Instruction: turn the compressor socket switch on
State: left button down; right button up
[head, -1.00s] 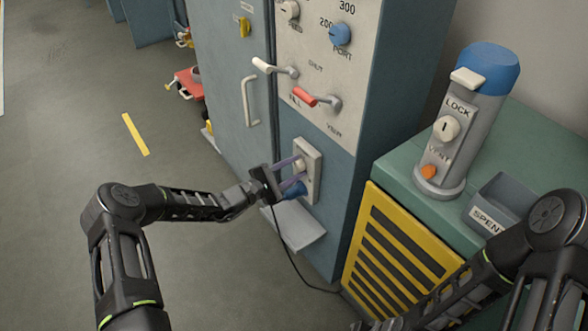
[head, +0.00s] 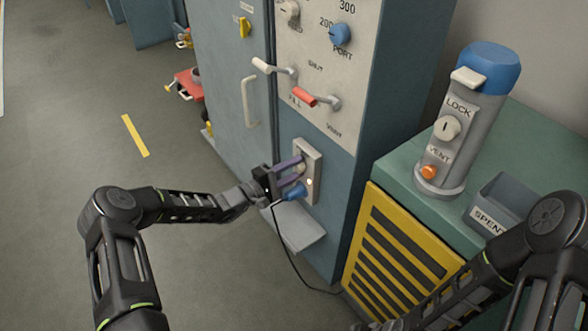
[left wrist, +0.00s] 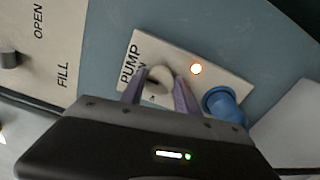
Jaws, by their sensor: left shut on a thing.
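The compressor socket is a pale plate (head: 312,165) on the front of the tall blue-grey cabinet, and it also shows in the left wrist view (left wrist: 225,77), marked "PUMP" and "ON". Its cream switch knob (left wrist: 159,80) sits between the purple fingers of my left gripper (left wrist: 160,92), which are shut on it. In the head view my left gripper (head: 293,169) reaches the plate from the left. A small lamp (left wrist: 196,69) on the plate is lit. A blue plug (head: 296,191) sits at the plate's lower part, also in the left wrist view (left wrist: 224,105). My right gripper is out of view.
A black cable (head: 283,245) hangs from the plug to the floor. A grey shelf (head: 300,230) juts out below the socket. A red lever (head: 306,97) and a white lever (head: 265,66) stick out above. A green-topped bench with a yellow grille (head: 400,252) stands to the right.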

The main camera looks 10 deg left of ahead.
pick_arm(q)
jog(key=c, duration=0.9)
grip_release()
jog(key=shift+s, duration=0.1)
jog(key=v, duration=0.7)
jog(key=shift+s+a, duration=0.2)
jog(key=shift+s, duration=0.05)
